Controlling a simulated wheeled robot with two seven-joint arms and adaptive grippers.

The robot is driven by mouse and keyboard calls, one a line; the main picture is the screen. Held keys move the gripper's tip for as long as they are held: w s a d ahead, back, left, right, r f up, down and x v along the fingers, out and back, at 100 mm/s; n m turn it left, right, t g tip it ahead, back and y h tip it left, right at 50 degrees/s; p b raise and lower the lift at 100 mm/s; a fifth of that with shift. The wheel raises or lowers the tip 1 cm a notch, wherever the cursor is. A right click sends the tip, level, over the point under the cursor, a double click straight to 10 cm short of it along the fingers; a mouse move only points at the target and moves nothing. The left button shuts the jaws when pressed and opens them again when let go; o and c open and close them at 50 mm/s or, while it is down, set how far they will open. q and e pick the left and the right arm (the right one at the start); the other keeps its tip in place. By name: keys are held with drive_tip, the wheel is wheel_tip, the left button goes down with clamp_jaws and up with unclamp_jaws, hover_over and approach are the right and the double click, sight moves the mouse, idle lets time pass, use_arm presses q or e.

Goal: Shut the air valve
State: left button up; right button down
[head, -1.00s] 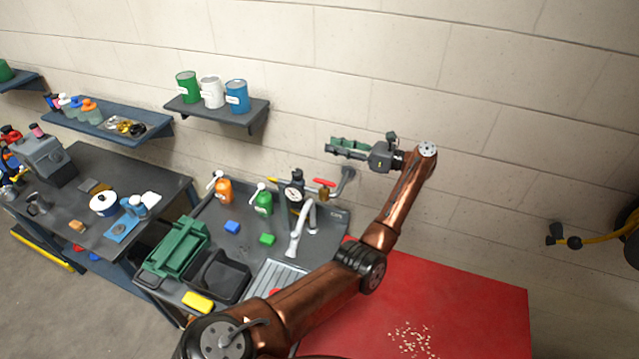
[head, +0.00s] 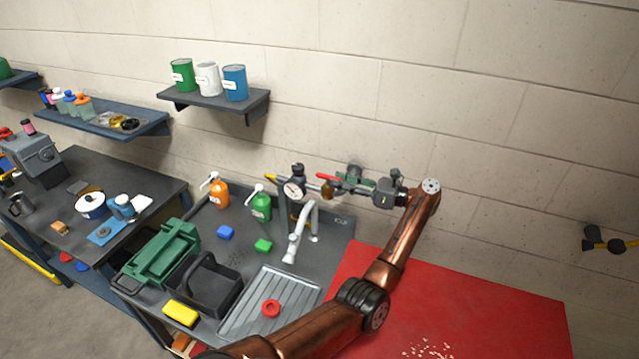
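The air valve is a small brass body (head: 328,190) with a red lever (head: 328,177). It sits on the pipe beside the round pressure gauge (head: 293,189), above the back edge of the sink bench. The red lever lies nearly level along the pipe. My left gripper (head: 346,183) is just right of the valve, its green-padded fingers pointing left at the lever's right end. Fingers, pipe and wall fitting overlap there, so I cannot tell whether the fingers touch the lever or how far apart they are. My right gripper is not in view.
A grey faucet (head: 301,235) and a green pump bottle (head: 261,205) stand near the gauge. A shelf (head: 215,103) with three cans hangs above left. A red surface (head: 460,305) lies under my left arm.

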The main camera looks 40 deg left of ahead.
sight(320, 175)
use_arm(q)
drive_tip(key=shift+s+a, duration=0.15)
drive_tip(key=shift+a, duration=0.25)
drive_tip(key=p+x, duration=0.2)
drive_tip(key=x, duration=0.4)
drive_tip(key=shift+r+p, duration=0.1)
drive_tip(key=shift+p, duration=0.2)
drive_tip(key=shift+a, duration=0.45)
clamp_jaws()
